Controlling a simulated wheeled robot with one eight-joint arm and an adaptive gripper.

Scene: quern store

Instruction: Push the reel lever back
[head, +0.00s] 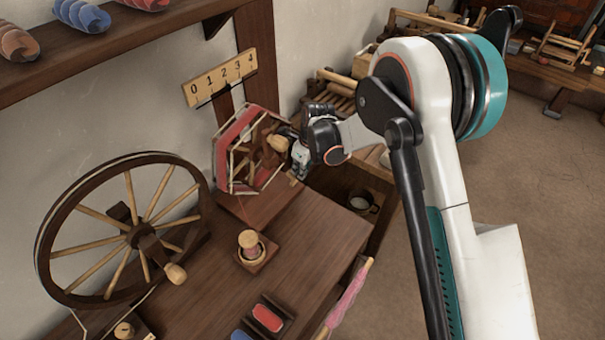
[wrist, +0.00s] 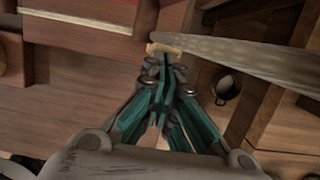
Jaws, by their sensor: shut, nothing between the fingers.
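The reel (head: 222,160), a red many-sided frame with pale bars, stands on a wooden base at the back of the bench in the head view. A rounded wooden knob (head: 278,143) sits on its right side. My gripper (head: 294,174) is at the reel's right side, pointing down, and in the wrist view its fingers (wrist: 166,75) are closed together. A small tan wooden end (wrist: 164,49) lies right at the fingertips, perhaps the lever; I cannot tell if they touch. My wrist hides part of this area in the head view.
A board numbered 0 to 4 (head: 220,77) is behind the reel. A spoked wheel (head: 140,235) stands left, and a spool (head: 249,242) is in front. A grey tapered bar (wrist: 255,60) crosses the wrist view near the fingertips. A dark mug (head: 361,203) is on a lower shelf.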

